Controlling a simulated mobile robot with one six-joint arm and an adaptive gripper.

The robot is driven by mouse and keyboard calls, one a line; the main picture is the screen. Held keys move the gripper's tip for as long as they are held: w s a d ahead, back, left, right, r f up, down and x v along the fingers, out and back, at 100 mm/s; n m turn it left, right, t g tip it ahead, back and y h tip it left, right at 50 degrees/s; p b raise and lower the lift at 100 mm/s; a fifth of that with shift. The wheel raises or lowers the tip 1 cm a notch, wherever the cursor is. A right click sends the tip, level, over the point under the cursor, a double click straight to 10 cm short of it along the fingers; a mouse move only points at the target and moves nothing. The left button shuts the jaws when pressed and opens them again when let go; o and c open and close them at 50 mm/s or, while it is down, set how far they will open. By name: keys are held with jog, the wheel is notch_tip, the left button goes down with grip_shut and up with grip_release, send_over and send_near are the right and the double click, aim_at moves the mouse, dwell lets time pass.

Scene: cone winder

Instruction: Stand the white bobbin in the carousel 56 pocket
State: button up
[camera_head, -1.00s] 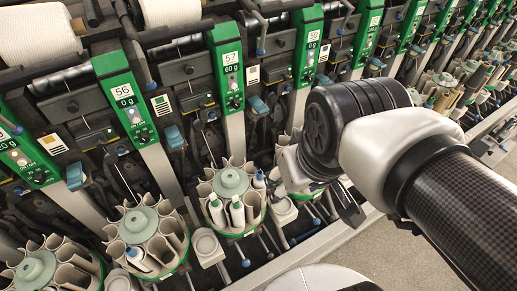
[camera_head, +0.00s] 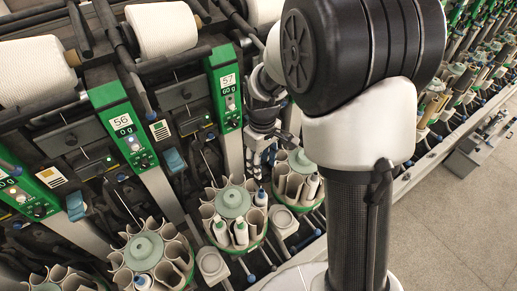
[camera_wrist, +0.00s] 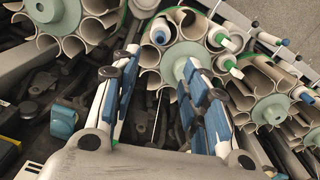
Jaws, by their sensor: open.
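Carousel 56 (camera_head: 145,247) stands below the panel marked 56, a ring of beige pockets around a pale green hub. A blue-tipped bobbin (camera_head: 143,283) is in its front pocket. The carousel below panel 57 (camera_head: 233,202) holds white bobbins (camera_head: 220,230) with green tips and one with a blue tip (camera_head: 261,197). Which one the task means I cannot tell. My gripper (camera_head: 262,150) is behind and above the carousels, near panel 57, partly hidden by my arm. In the wrist view my gripper (camera_wrist: 160,62) is open and empty, its fingers pointing toward a carousel hub (camera_wrist: 180,72).
Another carousel (camera_head: 297,163) stands to the right, close to my arm. Flat grey pads (camera_head: 212,264) and thin rods sit between carousels. Panels (camera_head: 122,123) and large white yarn cones (camera_head: 160,30) crowd the space behind. Open floor (camera_head: 440,230) lies at the front right.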

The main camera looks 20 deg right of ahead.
aim_at(261, 191)
notch_tip(261, 191, down, 16)
jog(key=b, duration=0.4)
jog(key=shift+f, duration=0.2)
jog(key=shift+c, duration=0.2)
grip_shut()
jog(key=shift+r, duration=0.2)
jog(key=shift+r+p, duration=0.45)
dwell(0.5)
